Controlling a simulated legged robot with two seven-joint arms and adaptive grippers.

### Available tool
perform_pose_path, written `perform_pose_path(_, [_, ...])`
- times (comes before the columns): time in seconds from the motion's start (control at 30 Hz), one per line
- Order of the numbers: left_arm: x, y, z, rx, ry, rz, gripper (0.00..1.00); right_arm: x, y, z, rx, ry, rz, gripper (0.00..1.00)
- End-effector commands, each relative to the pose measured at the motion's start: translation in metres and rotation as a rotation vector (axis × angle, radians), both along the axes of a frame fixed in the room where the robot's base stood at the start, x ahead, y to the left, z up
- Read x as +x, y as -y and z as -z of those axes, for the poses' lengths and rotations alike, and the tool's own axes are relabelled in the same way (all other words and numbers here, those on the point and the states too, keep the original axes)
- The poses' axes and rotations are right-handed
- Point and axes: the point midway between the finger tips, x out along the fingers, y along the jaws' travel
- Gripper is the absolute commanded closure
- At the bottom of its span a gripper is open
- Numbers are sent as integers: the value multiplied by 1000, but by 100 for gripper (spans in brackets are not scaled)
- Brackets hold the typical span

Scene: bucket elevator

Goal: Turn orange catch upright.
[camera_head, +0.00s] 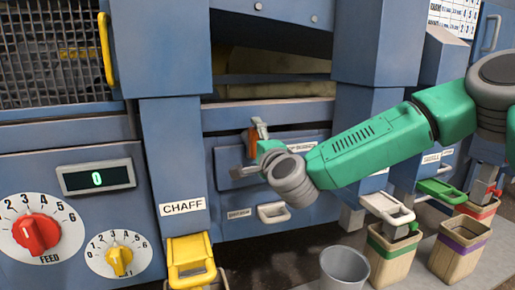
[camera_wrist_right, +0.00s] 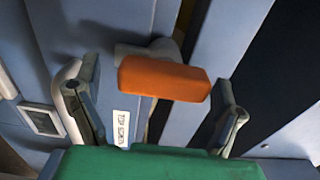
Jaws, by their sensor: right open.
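The orange catch (camera_head: 252,142) is a small block on the blue machine's front, above a drawer-like panel. It is partly hidden by my right gripper (camera_head: 250,150) in the head view. In the right wrist view the orange catch (camera_wrist_right: 163,79) lies between the two spread fingers of my right gripper (camera_wrist_right: 159,90), with a gap on each side. A grey round mount shows behind the catch. The gripper is open and holds nothing. My left gripper is not in view.
A yellow chute (camera_head: 190,260) is under the CHAFF label. A grey bucket (camera_head: 344,268) and striped wooden bins (camera_head: 392,258) stand at the lower right. Feed dials (camera_head: 37,232) are at the left.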

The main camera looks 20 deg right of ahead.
Motion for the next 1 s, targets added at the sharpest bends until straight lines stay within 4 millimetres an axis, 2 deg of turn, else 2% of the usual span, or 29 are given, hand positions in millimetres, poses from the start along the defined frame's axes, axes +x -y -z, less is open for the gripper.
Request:
perform_pose_path(0.17, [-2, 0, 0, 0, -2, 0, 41, -19, 0, 0, 0, -1, -3, 10])
perform_pose_path(0.4, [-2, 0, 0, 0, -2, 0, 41, -70, 3, 1, 1, -3, -3, 10])
perform_pose_path(0.6, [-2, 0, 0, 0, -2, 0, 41, -103, 5, 2, 1, -4, 0, 10])
perform_pose_path(0.77, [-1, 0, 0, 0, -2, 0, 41, -115, 5, 3, 1, -4, 0, 10])
perform_pose_path(1.0, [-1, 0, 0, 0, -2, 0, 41, -117, 5, 3, 1, -4, 1, 10])
